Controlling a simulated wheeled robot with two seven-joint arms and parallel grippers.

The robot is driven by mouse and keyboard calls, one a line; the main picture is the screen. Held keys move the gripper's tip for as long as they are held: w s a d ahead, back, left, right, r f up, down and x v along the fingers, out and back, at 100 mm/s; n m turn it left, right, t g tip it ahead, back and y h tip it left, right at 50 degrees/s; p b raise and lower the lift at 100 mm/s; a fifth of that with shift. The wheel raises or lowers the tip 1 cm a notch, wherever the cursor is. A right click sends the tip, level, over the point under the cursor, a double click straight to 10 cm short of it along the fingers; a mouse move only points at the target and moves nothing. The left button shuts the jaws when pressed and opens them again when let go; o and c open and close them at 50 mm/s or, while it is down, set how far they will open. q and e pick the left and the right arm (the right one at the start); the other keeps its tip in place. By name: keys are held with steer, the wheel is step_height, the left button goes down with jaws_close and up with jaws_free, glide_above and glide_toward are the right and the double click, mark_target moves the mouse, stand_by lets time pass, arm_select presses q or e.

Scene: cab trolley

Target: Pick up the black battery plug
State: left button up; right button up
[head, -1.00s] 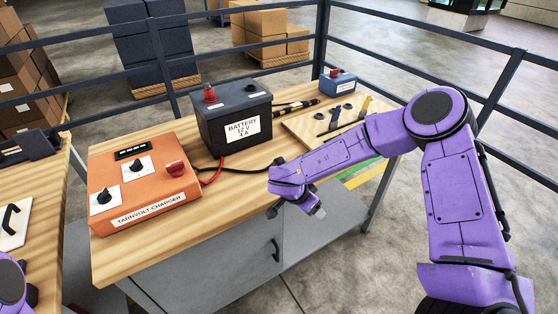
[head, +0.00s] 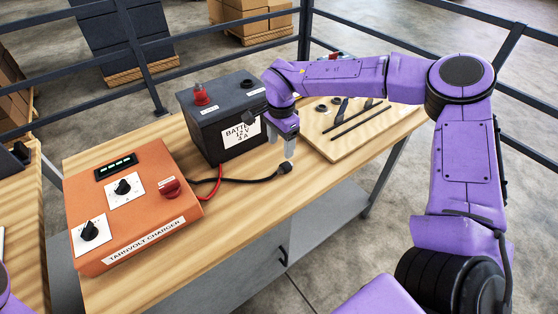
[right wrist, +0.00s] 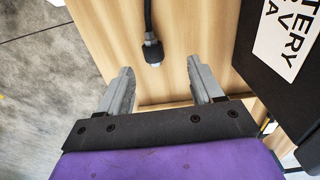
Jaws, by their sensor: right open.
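The black battery plug (head: 285,167) lies on the wooden bench top, at the end of a black cable (head: 245,181) in front of the battery. My right gripper (head: 281,142) is open and empty, pointing down above the bench just behind the plug, close to the battery. In the right wrist view the plug (right wrist: 153,54) shows between the lines of the two open fingers (right wrist: 160,68), just past their tips and not touching them. The battery (head: 225,115) is dark grey with a white label and a red terminal. My left gripper is not in view.
The orange charger (head: 130,215) stands on the left of the bench (head: 215,225), with a red cable (head: 217,183) running near the black one. A wooden board with dark bars (head: 330,150) lies to the right. Bare bench top lies in front of the plug.

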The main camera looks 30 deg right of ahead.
mark_target(283, 165)
steer(key=f, duration=0.2)
steer(key=f+p, duration=0.1)
steer(key=f, duration=0.2)
steer(key=s+f+p, duration=0.1)
steer(key=f, duration=0.2)
steer(key=shift+s, duration=0.1)
steer(key=shift+f, duration=0.3)
jaws_close()
